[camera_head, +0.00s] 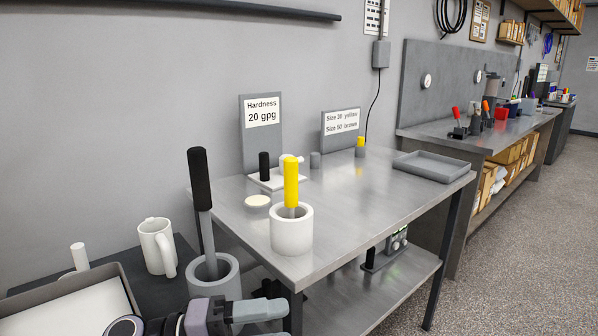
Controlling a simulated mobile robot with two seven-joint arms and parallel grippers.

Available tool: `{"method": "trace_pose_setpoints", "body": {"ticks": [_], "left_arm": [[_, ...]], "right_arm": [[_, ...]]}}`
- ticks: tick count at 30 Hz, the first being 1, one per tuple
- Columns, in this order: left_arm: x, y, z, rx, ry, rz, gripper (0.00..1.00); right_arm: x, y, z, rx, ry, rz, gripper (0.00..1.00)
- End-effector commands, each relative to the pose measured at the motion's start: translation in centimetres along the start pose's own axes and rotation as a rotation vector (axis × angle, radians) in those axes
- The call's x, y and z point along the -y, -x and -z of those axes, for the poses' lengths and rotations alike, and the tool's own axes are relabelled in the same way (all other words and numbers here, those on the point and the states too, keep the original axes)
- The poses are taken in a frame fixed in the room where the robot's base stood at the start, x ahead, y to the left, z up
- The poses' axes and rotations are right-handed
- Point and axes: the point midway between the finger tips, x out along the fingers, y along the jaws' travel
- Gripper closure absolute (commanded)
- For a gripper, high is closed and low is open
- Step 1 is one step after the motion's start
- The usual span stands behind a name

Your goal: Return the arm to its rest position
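Part of my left arm (125,326) shows at the bottom edge, left of centre. Its gripper (262,310) points to the right, in front of the grey holder and below the near corner of the steel table. The lower part is cut off by the picture edge, so I cannot tell whether the fingers are apart or hold anything. My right gripper is not in view.
A grey holder (228,275) with a tall black-handled tool (200,180) stands close behind the gripper. A white cup (292,236) with a yellow-handled tool (291,183) stands on the steel table (365,215). A mug (157,247) and tray (125,285) are left.

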Motion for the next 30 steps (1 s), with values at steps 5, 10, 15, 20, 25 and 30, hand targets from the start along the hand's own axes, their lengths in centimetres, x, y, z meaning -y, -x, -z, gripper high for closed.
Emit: {"method": "trace_pose_setpoints", "body": {"ticks": [5,10,15,20,25,30], "left_arm": [[0.0,0.4,-0.6,0.188,0.258,0.237,0.44],[-2.2,2.8,-1.9,0.412,0.520,0.403,0.44],[-6.8,6.7,-2.4,0.670,0.797,0.509,0.44],[-12.8,11.0,-0.8,0.926,1.070,0.557,0.44],[-19.5,15.5,3.5,1.185,1.346,0.554,0.44],[-23.7,18.4,8.0,1.355,1.534,0.528,0.44]], "right_arm": [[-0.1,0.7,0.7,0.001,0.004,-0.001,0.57],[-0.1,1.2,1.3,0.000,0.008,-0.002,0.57],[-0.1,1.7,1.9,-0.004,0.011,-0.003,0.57],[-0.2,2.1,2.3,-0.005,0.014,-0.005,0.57],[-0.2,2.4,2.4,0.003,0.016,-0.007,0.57],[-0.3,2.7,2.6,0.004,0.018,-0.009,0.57]]}}
